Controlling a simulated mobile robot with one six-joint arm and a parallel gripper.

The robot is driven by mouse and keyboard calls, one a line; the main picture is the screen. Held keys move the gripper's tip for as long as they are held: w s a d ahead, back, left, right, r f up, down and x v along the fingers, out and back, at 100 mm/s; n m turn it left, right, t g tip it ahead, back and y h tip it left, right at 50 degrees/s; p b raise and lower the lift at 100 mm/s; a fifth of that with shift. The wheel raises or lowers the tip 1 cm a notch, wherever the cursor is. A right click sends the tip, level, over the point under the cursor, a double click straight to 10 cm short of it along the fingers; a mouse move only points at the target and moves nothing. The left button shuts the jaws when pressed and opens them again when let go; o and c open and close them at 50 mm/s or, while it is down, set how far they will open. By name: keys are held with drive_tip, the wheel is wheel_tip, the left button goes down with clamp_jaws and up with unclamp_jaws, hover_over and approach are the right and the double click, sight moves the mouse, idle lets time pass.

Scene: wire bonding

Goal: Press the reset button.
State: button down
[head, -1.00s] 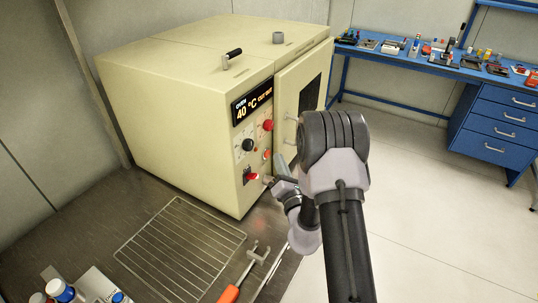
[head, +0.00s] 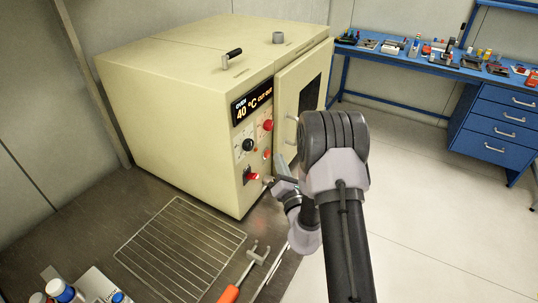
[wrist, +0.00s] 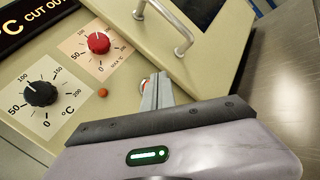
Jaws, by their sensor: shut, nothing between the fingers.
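The cream oven (head: 175,100) has a front panel with a display (head: 252,103) reading 40 °C CUT OUT. A small red button (head: 266,154) sits low on the panel beside the door. In the wrist view a red, pale-rimmed spot, probably this button (wrist: 142,85), shows partly behind my fingertips. My gripper (head: 277,161) is shut and empty, its fingers pointing at the panel by the button. In the wrist view my gripper (wrist: 153,80) covers most of the button. I cannot tell whether they touch.
A red knob (wrist: 98,42), a black knob (wrist: 40,93) and a small orange lamp (wrist: 103,92) are close by. The oven door (head: 303,91) with its handles stands right of my fingers. A lit red switch (head: 252,177) is below. A wire rack (head: 180,250) lies on the bench.

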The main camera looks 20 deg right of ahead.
drive_tip(key=shift+w+a, duration=0.1)
drive_tip(key=shift+w+a, duration=0.2)
idle(0.4)
drive_tip(key=shift+w+a+p, duration=0.25)
drive_tip(key=shift+w+p, duration=0.1)
drive_tip(key=shift+p, duration=0.2)
idle(0.3)
idle(0.4)
drive_tip(key=shift+s+d+b, duration=0.35)
drive_tip(key=shift+s+d, duration=0.15)
drive_tip(key=shift+s, duration=0.15)
drive_tip(key=s+d+b, duration=0.1)
drive_tip(key=s, duration=0.1)
drive_tip(key=s+d+b, duration=0.1)
drive_tip(key=s+d, duration=0.1)
